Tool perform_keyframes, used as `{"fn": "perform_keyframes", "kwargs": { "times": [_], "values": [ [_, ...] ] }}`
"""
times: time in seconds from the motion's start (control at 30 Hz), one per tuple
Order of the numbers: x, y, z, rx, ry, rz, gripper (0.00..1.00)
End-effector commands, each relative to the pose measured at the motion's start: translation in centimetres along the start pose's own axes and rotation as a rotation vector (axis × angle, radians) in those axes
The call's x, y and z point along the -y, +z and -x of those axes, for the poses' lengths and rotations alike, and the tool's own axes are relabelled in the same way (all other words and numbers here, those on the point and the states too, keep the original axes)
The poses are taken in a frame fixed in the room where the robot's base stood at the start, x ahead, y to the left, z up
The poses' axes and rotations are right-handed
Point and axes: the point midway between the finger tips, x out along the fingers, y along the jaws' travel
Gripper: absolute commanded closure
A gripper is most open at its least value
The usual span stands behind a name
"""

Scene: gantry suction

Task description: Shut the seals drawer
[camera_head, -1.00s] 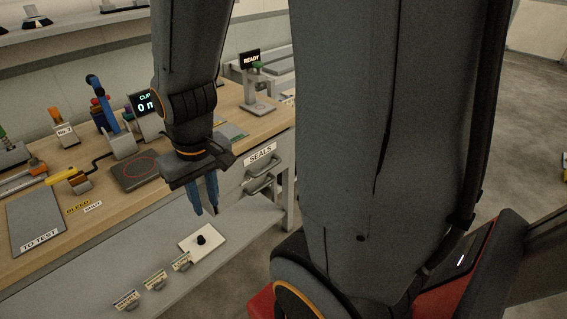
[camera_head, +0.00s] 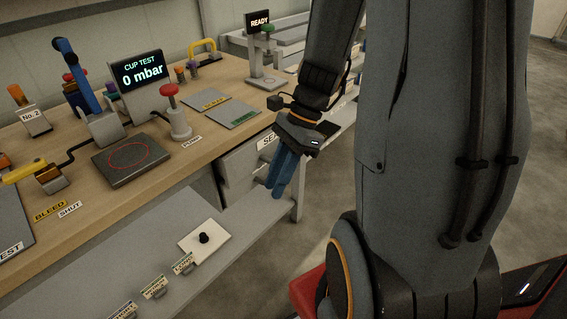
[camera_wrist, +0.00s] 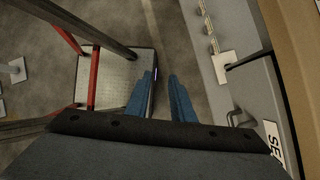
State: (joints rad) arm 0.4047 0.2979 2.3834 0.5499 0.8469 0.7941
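The seals drawer (camera_head: 238,165) is a grey drawer under the right part of the bench, with a white label (camera_head: 266,143) that my gripper partly covers. How far out the drawer stands is hard to tell. My gripper (camera_head: 276,192) points down in front of the drawer's right part, its two blue fingers nearly overlapping in this view. In the wrist view the fingers (camera_wrist: 160,76) are apart with nothing between them. There the label (camera_wrist: 272,142) and a dark handle (camera_wrist: 241,118) lie to the right of the fingers, with a gap between.
The wooden bench top (camera_head: 190,165) carries a cup test display (camera_head: 142,70), a red-knobbed pump (camera_head: 176,115) and a black pad (camera_head: 130,159). Open floor (camera_wrist: 180,30) lies below the fingers.

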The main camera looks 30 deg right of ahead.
Motion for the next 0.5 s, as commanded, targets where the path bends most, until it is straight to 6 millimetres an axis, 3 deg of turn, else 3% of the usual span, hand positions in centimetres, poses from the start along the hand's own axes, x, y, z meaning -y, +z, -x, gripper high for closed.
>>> {"fn": "perform_keyframes", "kwargs": {
  "times": [0.03,0.23,0.5],
  "values": [
    [1.6,-1.6,-1.7,0.079,-0.011,-0.178,0.78],
    [7.2,-5.3,-3.2,0.436,-0.016,-0.842,0.78],
    [14.8,-14.0,-1.5,0.993,0.079,-1.526,0.78]
  ]
}}
